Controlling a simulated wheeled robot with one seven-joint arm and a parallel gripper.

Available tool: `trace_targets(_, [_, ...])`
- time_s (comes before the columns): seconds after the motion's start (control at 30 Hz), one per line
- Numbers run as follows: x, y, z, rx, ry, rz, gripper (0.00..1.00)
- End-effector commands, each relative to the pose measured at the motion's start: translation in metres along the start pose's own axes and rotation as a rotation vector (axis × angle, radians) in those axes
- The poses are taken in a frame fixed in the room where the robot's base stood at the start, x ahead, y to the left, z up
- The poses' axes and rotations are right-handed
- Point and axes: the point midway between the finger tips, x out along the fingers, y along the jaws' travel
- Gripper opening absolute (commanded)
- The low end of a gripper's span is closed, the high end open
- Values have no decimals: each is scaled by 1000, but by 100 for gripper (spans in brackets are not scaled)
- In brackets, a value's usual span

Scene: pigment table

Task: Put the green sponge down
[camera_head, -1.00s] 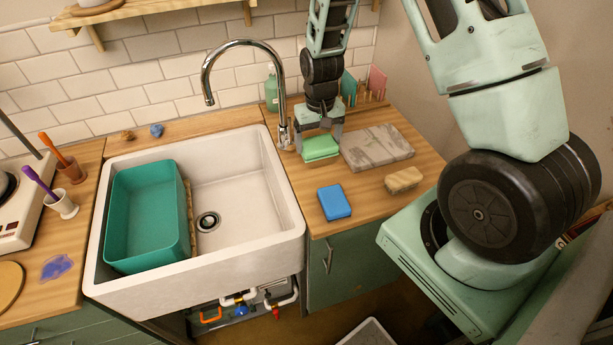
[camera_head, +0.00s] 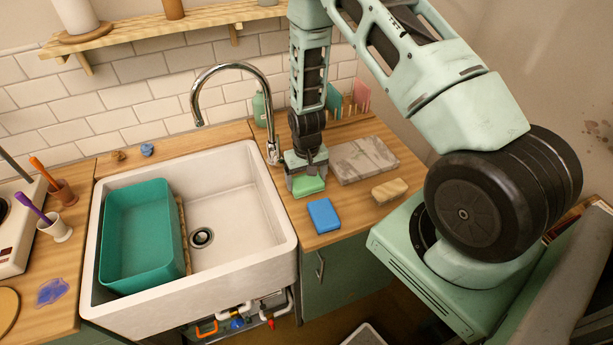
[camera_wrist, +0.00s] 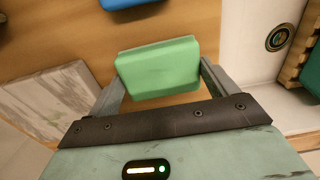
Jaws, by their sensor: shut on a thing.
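The green sponge (camera_head: 308,186) is at the wooden counter right of the sink, just behind the blue sponge. My gripper (camera_head: 305,178) points down over it, its fingers on either side. In the wrist view the green sponge (camera_wrist: 158,68) sits between the two fingers of my gripper (camera_wrist: 160,85), which are shut on its sides. Whether its underside touches the counter or is slightly above it, I cannot tell.
The blue sponge (camera_head: 324,215) lies in front of the gripper. A grey stone slab (camera_head: 362,160) and a tan sponge (camera_head: 389,191) lie to the right. The white sink (camera_head: 238,200) with a teal tub (camera_head: 141,240) is left. The tap (camera_head: 272,150) stands close by.

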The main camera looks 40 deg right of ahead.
Motion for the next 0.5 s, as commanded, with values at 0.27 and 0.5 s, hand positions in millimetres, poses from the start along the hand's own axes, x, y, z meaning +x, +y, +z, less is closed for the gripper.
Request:
trace_targets(0.27, [3, 0, 0, 0, -1, 0, 100])
trace_targets(0.5, [2, 0, 0, 0, -1, 0, 100])
